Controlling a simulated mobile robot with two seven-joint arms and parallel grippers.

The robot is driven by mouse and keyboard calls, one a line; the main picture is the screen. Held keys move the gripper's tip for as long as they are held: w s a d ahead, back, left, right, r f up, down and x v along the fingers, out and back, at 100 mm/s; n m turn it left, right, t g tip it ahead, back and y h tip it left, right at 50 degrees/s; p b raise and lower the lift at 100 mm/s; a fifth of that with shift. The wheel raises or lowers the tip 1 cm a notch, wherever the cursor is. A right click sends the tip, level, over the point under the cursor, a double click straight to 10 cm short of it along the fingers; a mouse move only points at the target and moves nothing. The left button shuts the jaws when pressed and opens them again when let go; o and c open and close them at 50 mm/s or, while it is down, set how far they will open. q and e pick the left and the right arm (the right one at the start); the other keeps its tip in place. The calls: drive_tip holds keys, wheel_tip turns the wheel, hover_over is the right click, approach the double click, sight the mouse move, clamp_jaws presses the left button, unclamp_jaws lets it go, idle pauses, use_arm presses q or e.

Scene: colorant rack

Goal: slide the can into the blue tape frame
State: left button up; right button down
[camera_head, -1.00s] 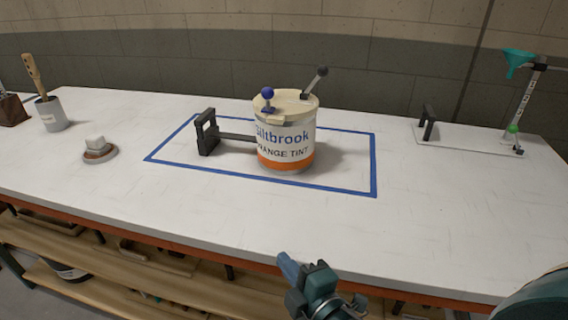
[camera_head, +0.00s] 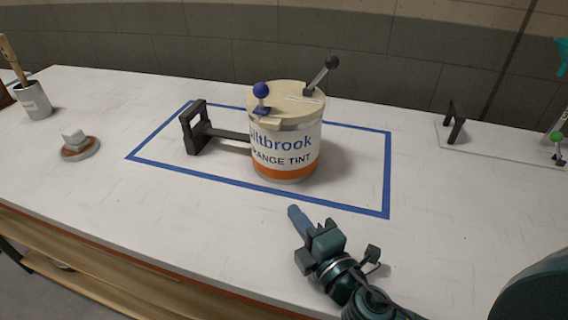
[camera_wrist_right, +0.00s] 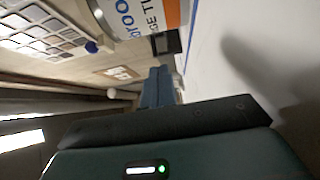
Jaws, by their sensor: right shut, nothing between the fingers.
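The can (camera_head: 285,140) stands upright inside the blue tape frame (camera_head: 385,175) on the white worktop. It has a cream lid, a blue knob, a black-knobbed lever, a "Siltbrook ...ange Tint" label and an orange band. A black handle (camera_head: 194,130) on a bar reaches out from its left side. My right gripper (camera_head: 297,216) is shut and empty, in front of the can and close to the frame's near edge, apart from the can. In the right wrist view the gripper (camera_wrist_right: 157,88) shows with the can (camera_wrist_right: 150,12) beyond it. My left gripper is not in view.
A round base with a pale block (camera_head: 78,146) and a grey pot with a brush (camera_head: 36,101) stand at the left. A clear plate with a black handle (camera_head: 455,122) lies at the right. The worktop between is clear.

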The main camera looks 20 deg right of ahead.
drive_tip(key=p, duration=0.2)
approach(271, 161)
drive_tip(key=a, duration=0.1)
drive_tip(key=w+a, duration=0.1)
drive_tip(key=a, duration=0.1)
drive_tip(key=shift+w+a+r, duration=0.1)
drive_tip(key=shift+w, duration=0.1)
drive_tip(key=w, duration=0.1)
drive_tip(key=w+d, duration=0.1)
drive_tip(key=w, duration=0.1)
drive_tip(key=shift+w+d, duration=0.15)
drive_tip(key=shift+d, duration=0.1)
drive_tip(key=shift+w+d, duration=0.3)
drive_tip(key=shift+w, duration=0.05)
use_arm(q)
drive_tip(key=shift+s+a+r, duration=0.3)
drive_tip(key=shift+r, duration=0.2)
use_arm(e)
drive_tip(key=shift+w, duration=0.1)
